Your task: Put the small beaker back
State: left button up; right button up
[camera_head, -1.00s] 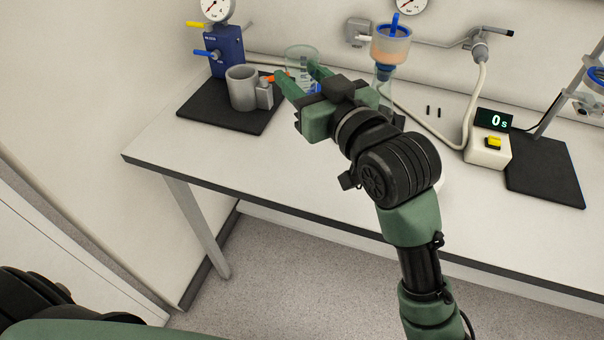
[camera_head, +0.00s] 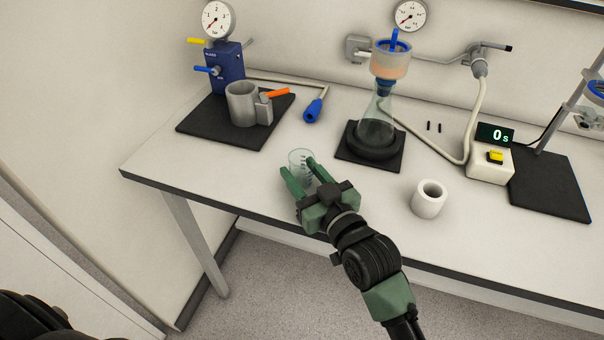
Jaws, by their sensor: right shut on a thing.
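The small beaker (camera_head: 299,161) is clear with dark markings and stands upright between the fingers of my right gripper (camera_head: 300,174). The right gripper is shut on it, over the front part of the white bench. I cannot tell whether the beaker's base touches the bench, as the fingers hide its lower part. My left gripper is not in view; only a dark part of my body shows at the lower left.
A black mat (camera_head: 193,126) at the left bears a grey mug-like vessel (camera_head: 241,104) and a blue gauge unit (camera_head: 226,68). A blue-handled hose end (camera_head: 313,110) lies behind the beaker. A filter flask (camera_head: 376,123) stands on another mat. A white cup (camera_head: 429,199) stands to the right.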

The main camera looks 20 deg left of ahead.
jog(key=shift+f, duration=0.25)
jog(key=shift+f, duration=0.15)
jog(key=o, duration=1.4)
jog(key=shift+o, duration=0.2)
jog(key=shift+d+r, duration=0.1)
jog(key=shift+r, duration=0.1)
jog(key=v, duration=1.2)
jog(key=shift+b, duration=0.3)
